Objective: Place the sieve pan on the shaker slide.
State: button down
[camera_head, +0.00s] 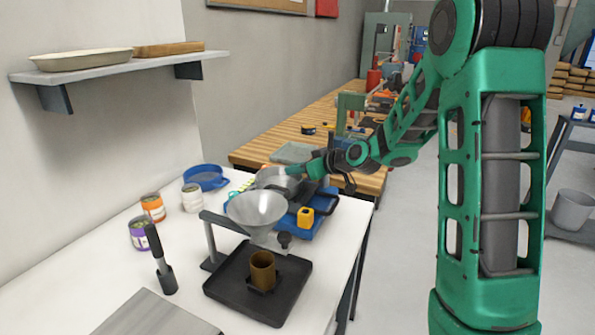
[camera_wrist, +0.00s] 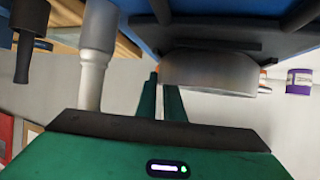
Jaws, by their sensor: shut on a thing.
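The sieve pan (camera_head: 277,179) is a round grey metal dish at the back left of the blue machine in the head view. My gripper (camera_head: 300,170) reaches it from the right and is shut on its rim. In the wrist view, which looks upside down, the gripper's green fingers (camera_wrist: 163,98) meet the side of the pan (camera_wrist: 208,72). The pan is close against a dark plate (camera_wrist: 210,45), probably the shaker slide; I cannot tell whether they touch. The blue machine (camera_head: 302,232) lies partly hidden behind the funnel.
A metal funnel (camera_head: 257,208) on a stand rises over a brown cup (camera_head: 262,270) on a black tray (camera_head: 222,285). A blue bowl (camera_head: 205,178) and several labelled cans stand left.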

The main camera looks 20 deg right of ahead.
jog(key=c, duration=1.9)
grip_release()
jog(key=shift+o, duration=0.2)
jog(key=v, duration=1.2)
jog(key=s+d+f+m+g+h, duration=0.2)
jog(key=s+m+g, duration=0.2)
jog(key=s, duration=0.8)
jog(key=s+d+f+m+g+h, duration=0.1)
jog(key=s+d+f+m+g, duration=0.1)
jog(key=s, duration=1.1)
jog(key=s+d+f+m+g+h, duration=0.2)
jog(key=s+m+g, duration=0.3)
jog(key=s, duration=0.7)
jog(key=shift+s+d+f+m+g+h, duration=0.3)
jog(key=shift+d+f+m, duration=0.25)
jog(key=shift+d, duration=0.2)
